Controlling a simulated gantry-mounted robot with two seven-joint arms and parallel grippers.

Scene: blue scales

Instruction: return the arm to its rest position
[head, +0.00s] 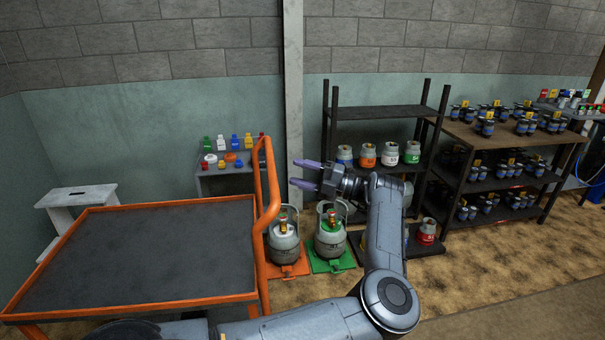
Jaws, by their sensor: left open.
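My left gripper (293,173) is open, with its two purple-grey fingers apart and pointing left. Nothing is between the fingers. In the head view it appears just right of the cart's orange handle and in front of the dark shelf. My left arm (384,230) comes in along the bottom edge, bends at a round elbow and rises to the wrist. My right gripper is not in view.
An orange-rimmed cart (150,299) with an empty dark top stands at left. Gas cylinders stand on an orange scale (296,268) and a green scale (343,263). A dark shelf (380,112) and a stocked rack (470,137) stand behind. Open floor (520,265) lies at right.

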